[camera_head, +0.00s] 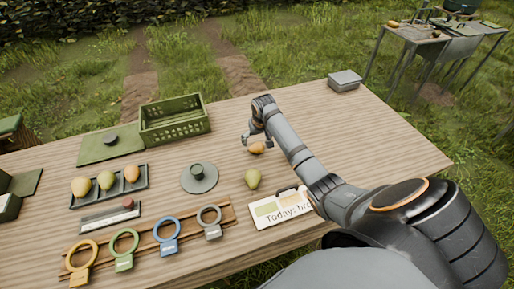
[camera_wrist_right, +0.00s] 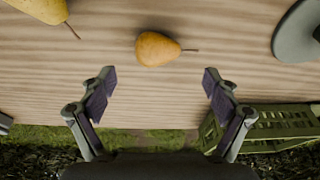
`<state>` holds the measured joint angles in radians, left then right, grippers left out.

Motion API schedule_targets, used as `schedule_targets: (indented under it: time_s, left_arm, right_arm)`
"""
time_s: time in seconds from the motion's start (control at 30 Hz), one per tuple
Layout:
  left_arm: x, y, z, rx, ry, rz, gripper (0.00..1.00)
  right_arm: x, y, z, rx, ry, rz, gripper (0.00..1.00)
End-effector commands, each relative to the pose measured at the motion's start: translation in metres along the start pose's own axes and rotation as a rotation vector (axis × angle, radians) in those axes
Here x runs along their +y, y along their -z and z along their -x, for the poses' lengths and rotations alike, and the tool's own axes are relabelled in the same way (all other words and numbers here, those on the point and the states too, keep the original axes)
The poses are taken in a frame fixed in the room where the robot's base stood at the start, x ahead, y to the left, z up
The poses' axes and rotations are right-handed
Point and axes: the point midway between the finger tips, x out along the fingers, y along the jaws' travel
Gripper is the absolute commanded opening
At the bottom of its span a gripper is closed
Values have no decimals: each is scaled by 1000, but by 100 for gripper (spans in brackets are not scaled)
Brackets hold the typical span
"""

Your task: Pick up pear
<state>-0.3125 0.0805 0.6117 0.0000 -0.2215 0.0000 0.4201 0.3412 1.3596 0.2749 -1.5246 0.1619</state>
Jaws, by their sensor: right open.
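An orange-yellow pear (camera_head: 257,148) lies on its side on the wooden table, just below my right gripper (camera_head: 256,139). In the right wrist view this pear (camera_wrist_right: 157,48) lies beyond the fingertips, roughly centred between them, its stem pointing right. My right gripper (camera_wrist_right: 158,80) is open, its two fingers spread wide with nothing between them. A yellow-green pear (camera_head: 253,179) lies nearer on the table; part of it shows at the top left of the wrist view (camera_wrist_right: 38,8). Three more pears sit in a dark tray (camera_head: 143,184) at the left. My left gripper is out of view.
A green crate (camera_head: 175,129) stands at the back left, beside a flat green mat (camera_head: 97,151). A round grey scale-like disc (camera_head: 209,184) lies mid-table. Coloured rings (camera_head: 124,261) line a wooden strip in front, and a printed sign (camera_head: 272,215) lies near my arm. The right tabletop is mostly clear.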

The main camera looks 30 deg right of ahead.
Motion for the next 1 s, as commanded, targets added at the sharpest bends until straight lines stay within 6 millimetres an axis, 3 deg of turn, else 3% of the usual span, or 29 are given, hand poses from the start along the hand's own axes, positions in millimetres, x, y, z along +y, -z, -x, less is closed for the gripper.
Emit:
schedule_targets:
  time_s: [0.13, 0.27, 0.37, 0.53, 0.8, 1.0]
  left_arm:
    - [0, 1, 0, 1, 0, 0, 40]
    - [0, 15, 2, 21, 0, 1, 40]
    - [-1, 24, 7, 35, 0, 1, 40]
    - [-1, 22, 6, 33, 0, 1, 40]
    - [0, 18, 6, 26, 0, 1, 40]
    - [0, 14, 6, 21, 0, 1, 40]
  right_arm:
    - [-1, 0, -10, 0, 1, 2, 89]
    - [0, -1, -15, -2, 1, 1, 89]
    - [2, -2, -32, -4, 0, 0, 89]
    - [3, -2, -57, -1, 1, 1, 89]
    - [3, -2, -62, 2, 0, 2, 89]
    - [3, -2, -61, 1, 0, 2, 62]
